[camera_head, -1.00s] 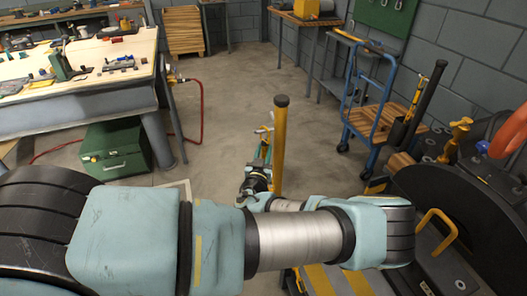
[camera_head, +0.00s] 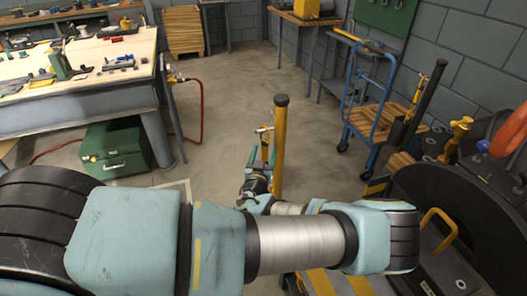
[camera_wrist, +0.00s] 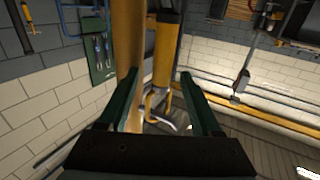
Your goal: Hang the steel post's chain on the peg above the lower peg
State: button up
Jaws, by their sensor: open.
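A yellow upright post (camera_head: 280,140) with a dark cap stands in the middle of the head view. My gripper (camera_head: 262,152) is open just left of it. In the wrist view my gripper (camera_wrist: 160,76) has its two green fingers spread, with the yellow post (camera_wrist: 128,45) behind the left finger. Between the fingers show a yellow cylinder (camera_wrist: 166,55) and bent yellow hook-like parts (camera_wrist: 150,104). A small yellow and pale piece (camera_head: 265,130) shows above the fingers in the head view. I cannot make out the chain, the steel post or the two pegs for certain.
A dark casing half (camera_head: 480,230) with a yellow handle (camera_head: 436,222) stands at the right, near a dark upright bar (camera_head: 428,95). A blue trolley (camera_head: 360,90) stands behind. A workbench (camera_head: 60,120) and green box (camera_head: 115,150) are at the left. The floor between is clear.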

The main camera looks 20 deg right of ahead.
jog(key=b+v, duration=0.3)
jog(key=v, duration=0.6)
jog(key=w+a+r+n+t+y, duration=0.1)
jog(key=w+a+r+n+y, duration=0.2)
jog(key=a+n+y, duration=0.8)
jog(key=w+a+r+n+t+y, duration=0.1)
jog(key=w+a+r+n+y, duration=0.15)
jog(key=a+n+y, duration=0.75)
jog(key=s+a+r+n+g, duration=0.2)
jog(key=s+a+n+g, duration=0.5)
jog(key=n, duration=0.8)
jog(key=s+a+r+n+g, duration=0.15)
jog(key=a+n+g, duration=0.25)
jog(key=n+g, duration=0.8)
notch_tip(320, 180, up, 12)
jog(key=w+n+t+h, duration=0.2)
jog(key=n+h, duration=0.8)
jog(key=n, duration=2)
jog(key=shift+d+t+h, duration=0.35)
jog(key=shift+t+h, duration=0.05)
jog(key=shift+t, duration=0.5)
